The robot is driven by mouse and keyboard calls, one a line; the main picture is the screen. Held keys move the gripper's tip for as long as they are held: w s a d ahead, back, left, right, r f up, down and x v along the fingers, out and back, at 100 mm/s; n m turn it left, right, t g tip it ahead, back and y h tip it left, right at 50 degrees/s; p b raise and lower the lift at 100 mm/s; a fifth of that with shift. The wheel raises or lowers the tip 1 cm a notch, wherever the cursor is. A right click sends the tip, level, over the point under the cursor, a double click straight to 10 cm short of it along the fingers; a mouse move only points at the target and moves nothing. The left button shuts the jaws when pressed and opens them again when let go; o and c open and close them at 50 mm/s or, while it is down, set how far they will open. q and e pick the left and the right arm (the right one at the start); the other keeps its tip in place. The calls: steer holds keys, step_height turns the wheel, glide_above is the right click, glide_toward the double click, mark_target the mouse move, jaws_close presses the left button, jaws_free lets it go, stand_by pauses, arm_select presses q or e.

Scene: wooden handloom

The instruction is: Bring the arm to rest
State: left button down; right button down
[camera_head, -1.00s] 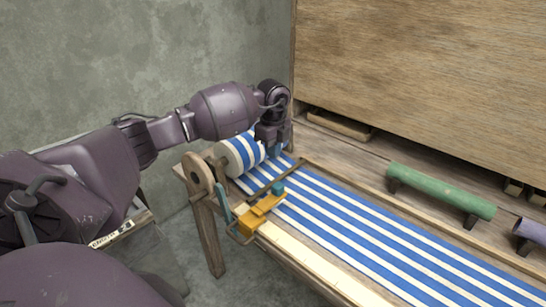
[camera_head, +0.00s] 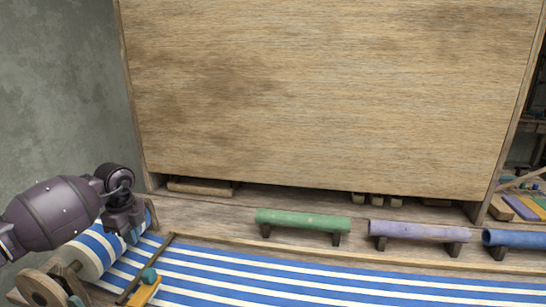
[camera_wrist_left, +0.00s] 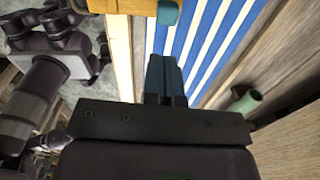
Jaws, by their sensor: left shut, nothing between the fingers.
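My left arm comes in from the left in the head view. Its gripper (camera_head: 131,234) is over the far left end of the loom, beside the cloth roll (camera_head: 92,252). In the left wrist view the two blue fingers (camera_wrist_left: 165,76) are together with nothing between them. Blue and white striped cloth (camera_head: 250,285) stretches to the right from the roll. Whether the fingers touch the roll or cloth cannot be told. My right gripper is not in view.
A green roller (camera_head: 303,220), a purple roller (camera_head: 418,231) and a blue roller (camera_head: 515,239) rest on supports behind the cloth. A yellow piece (camera_head: 146,291) with a teal knob sits at the cloth's left. A large wooden panel (camera_head: 320,90) stands behind.

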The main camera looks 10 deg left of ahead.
arm_select(q)
steer(key=w+d+r+m+t+h, duration=0.1)
steer(key=d+r+m+t+h, duration=0.1)
steer(key=d+r+t+h, duration=0.4)
steer(key=w+d+r+m+t+h, duration=0.1)
steer(key=w+d+m+h, duration=0.2)
steer(key=d, duration=0.6)
steer(key=d+r+m+t+h, duration=0.2)
steer(key=d+r+t+h, duration=0.2)
steer(key=d+h, duration=0.25)
steer(key=s+a+f+n+t+y, duration=0.25)
steer(key=s+f+n+y, duration=0.3)
steer(key=f+n, duration=0.35)
steer(key=s+a+f+n+t+y, duration=0.25)
steer(key=s+f+n+y, duration=0.25)
steer(key=f+n+y, duration=0.3)
steer(key=s+f+n+g+y, duration=0.1)
steer(key=s+f+n, duration=0.3)
steer(key=s+f, duration=0.5)
steer(key=s+a+f+n+g+y, duration=0.1)
steer(key=s+f+n+g, duration=0.2)
steer(key=s+f, duration=0.6)
steer(key=s+n, duration=0.1)
steer(key=s, duration=0.3)
steer(key=shift+s+a+n+g, duration=0.3)
